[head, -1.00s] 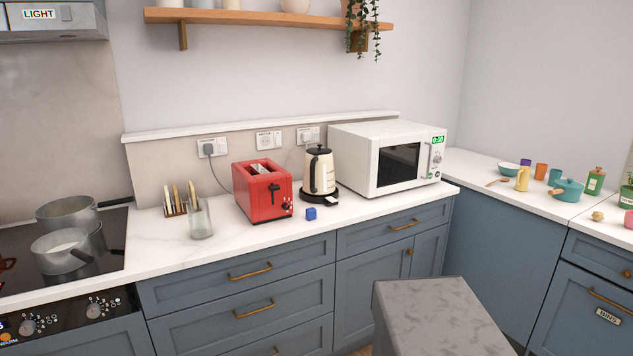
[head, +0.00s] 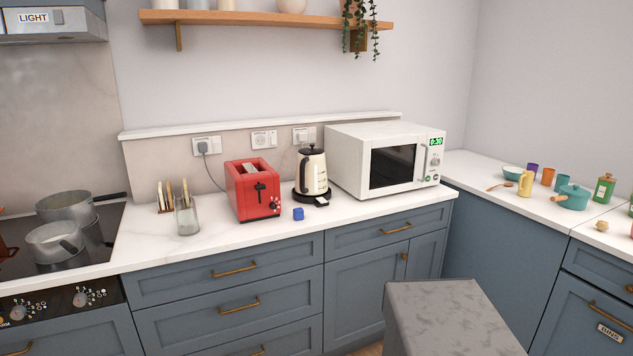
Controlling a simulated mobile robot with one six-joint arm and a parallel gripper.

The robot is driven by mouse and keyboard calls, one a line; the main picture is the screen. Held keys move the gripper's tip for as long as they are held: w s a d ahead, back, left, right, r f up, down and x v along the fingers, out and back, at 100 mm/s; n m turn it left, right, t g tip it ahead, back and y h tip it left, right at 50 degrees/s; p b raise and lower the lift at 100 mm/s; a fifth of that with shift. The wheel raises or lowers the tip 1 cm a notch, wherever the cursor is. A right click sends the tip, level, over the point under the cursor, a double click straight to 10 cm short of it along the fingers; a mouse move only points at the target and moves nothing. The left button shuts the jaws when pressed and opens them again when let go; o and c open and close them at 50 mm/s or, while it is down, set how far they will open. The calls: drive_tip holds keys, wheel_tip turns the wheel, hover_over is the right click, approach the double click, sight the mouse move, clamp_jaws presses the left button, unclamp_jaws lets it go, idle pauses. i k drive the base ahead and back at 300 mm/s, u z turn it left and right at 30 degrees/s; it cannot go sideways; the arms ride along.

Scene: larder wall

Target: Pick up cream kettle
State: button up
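The cream kettle (head: 312,174) stands upright on its black base (head: 311,196) on the white counter. It has a black lid and a black handle. It sits between the red toaster (head: 252,189) and the white microwave (head: 385,160). No gripper shows in the head view, so its state is hidden.
A small blue cube (head: 298,214) lies on the counter in front of the kettle. A glass jar (head: 187,216) and a toast rack (head: 172,196) stand left of the toaster. Pans (head: 57,243) sit on the hob. A wooden shelf (head: 225,17) hangs above.

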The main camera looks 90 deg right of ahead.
sight(311, 177)
drive_tip(key=k, duration=1.65)
drive_tip(key=z, duration=1.5)
drive_tip(key=i, duration=1.05)
drive_tip(key=u, duration=0.05)
